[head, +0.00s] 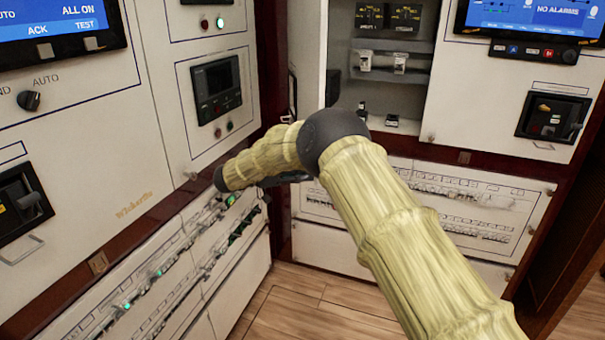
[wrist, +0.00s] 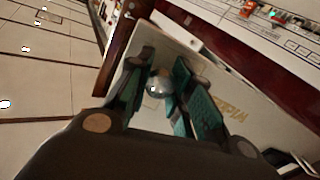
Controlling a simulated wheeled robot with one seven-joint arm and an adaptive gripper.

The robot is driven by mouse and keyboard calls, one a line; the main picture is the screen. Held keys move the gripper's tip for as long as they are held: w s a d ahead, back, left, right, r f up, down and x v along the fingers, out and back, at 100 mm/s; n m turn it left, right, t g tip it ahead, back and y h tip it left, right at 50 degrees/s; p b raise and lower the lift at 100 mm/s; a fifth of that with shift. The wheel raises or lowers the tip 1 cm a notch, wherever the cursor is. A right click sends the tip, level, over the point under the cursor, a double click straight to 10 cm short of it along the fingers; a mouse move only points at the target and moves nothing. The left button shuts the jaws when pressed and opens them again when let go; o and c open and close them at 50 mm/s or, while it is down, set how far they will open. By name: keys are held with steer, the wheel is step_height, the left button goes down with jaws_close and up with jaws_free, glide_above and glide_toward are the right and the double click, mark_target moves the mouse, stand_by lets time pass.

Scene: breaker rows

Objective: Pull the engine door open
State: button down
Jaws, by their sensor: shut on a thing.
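A round silver knob (wrist: 158,86) shows in the wrist view on a white panel with gold lettering, which I take for the engine door (wrist: 245,122). My gripper (wrist: 165,88) has its teal-padded fingers on both sides of the knob and is shut on it. In the head view my arm bends down to the left cabinet. There the fingers and the knob are hidden or too dark to make out. I cannot tell whether the door stands ajar.
Breaker rows with green lights (head: 160,270) run low along the left cabinet. Low breaker panels (head: 470,205) stand at the back. An open compartment (head: 395,75) with shelves is behind my arm. Wooden floor (head: 300,300) is clear in front.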

steer(key=shift+d, duration=0.15)
steer(key=c, duration=1.2)
jaws_free()
steer(key=a, duration=0.7)
steer(key=shift+s+a, duration=0.3)
steer(key=shift+s, duration=0.05)
